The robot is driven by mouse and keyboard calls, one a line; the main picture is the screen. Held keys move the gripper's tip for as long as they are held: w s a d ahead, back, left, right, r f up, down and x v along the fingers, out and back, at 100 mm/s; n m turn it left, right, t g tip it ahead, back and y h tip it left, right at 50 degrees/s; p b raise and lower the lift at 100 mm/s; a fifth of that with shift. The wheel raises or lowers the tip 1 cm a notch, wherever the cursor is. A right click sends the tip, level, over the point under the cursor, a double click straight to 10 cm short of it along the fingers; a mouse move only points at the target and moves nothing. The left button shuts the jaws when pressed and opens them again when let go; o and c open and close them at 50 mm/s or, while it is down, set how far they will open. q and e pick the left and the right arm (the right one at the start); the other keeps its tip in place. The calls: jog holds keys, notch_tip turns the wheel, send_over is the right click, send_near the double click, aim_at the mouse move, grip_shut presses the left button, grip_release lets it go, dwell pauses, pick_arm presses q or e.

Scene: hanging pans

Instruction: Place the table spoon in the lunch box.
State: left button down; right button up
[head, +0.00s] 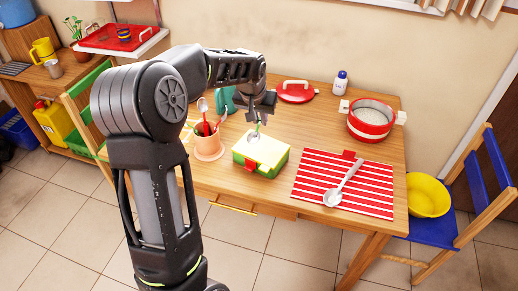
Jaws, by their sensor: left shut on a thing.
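The lunch box (273,155), yellow and green with a red latch, stands near the middle of the wooden table. My left gripper (262,108) is above it and shut on a small spoon with a green handle. The spoon (254,137) hangs with its pale bowl down, at the lunch box's top. I cannot tell whether it touches the box or whether the box is open. My right gripper is not in view.
A red-striped mat (320,200) with a large ladle (335,197) lies right. Behind are a red lid (295,93), a white bottle (340,83) and a red pot (370,124).

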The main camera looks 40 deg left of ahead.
aim_at(256, 130)
pick_arm(q)
notch_tip(256, 130, down, 6)
jog(key=shift+f+p, duration=0.1)
jog(key=shift+p, duration=0.3)
jog(key=shift+f+p, duration=0.35)
jog(key=shift+f, duration=1.45)
jog(key=shift+f, duration=0.2)
jog(key=c, duration=1.4)
grip_release()
jog(key=shift+r, duration=0.1)
jog(key=shift+s+r, duration=0.1)
jog(key=shift+r, duration=0.25)
jog(key=b+v, duration=0.1)
jog(key=v, duration=1)
jog(key=shift+s+d+r, duration=0.1)
jog(key=shift+r, duration=0.15)
